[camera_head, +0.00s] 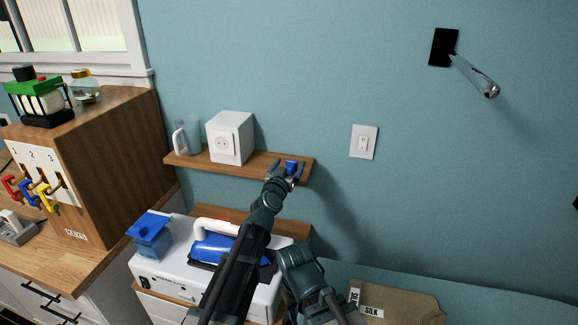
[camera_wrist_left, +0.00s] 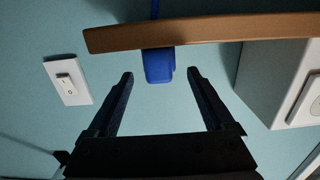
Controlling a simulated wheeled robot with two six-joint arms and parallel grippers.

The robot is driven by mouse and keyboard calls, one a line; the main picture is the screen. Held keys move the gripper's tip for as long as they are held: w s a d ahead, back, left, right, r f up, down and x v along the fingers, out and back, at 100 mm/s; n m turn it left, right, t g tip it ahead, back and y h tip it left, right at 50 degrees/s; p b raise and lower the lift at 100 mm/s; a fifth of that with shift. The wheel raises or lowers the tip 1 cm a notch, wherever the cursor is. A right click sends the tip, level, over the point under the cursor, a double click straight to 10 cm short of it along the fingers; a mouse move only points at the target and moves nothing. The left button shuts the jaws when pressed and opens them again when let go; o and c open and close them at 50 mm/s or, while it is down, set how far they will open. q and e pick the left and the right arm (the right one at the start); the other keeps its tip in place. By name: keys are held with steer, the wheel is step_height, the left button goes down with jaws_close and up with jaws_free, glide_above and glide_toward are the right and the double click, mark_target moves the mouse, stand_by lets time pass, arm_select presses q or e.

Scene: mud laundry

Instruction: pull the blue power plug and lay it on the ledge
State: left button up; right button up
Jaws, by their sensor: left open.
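The blue power plug (camera_head: 291,165) is at the right end of the wooden ledge (camera_head: 262,165), apart from the white socket box (camera_head: 223,145), whose front socket is empty. The plug also shows in the left wrist view (camera_wrist_left: 158,66), against the ledge edge (camera_wrist_left: 200,30), with a blue cord beyond the edge. My left gripper (camera_head: 284,174) is open at the plug. In the left wrist view, its fingertips (camera_wrist_left: 160,74) are on either side of the plug's near end, with gaps on both sides. The plug's underside is hidden.
A glass mug (camera_head: 186,137) stands left of the box. A white light switch (camera_head: 364,142) is on the wall to the right. Below are a white appliance (camera_head: 165,275) with blue parts and a bag (camera_head: 400,305). A wooden cabinet (camera_head: 120,150) stands left.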

arm_select(q)
steer(key=v, duration=1.3)
steer(key=shift+s+p, duration=0.3)
steer(key=shift+s, duration=0.05)
steer(key=shift+a, duration=0.1)
